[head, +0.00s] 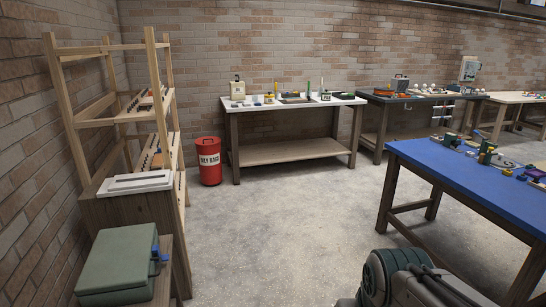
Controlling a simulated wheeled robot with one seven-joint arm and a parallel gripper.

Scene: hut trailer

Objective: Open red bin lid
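The red bin (209,172) stands on the floor against the far brick wall, left of the white-topped workbench. It is a round upright can with a white label that seems to read "OILY RAGS". Its red lid (207,140) sits on top and looks closed. The inside of the bin is hidden. My gripper is not in view, so its state does not show.
A wooden shelf rack (75,130) and a green case (122,262) on a low stand line the left side. A white-topped bench (290,106) is beside the bin. A blue-topped table (440,168) stands right. The concrete floor between is clear.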

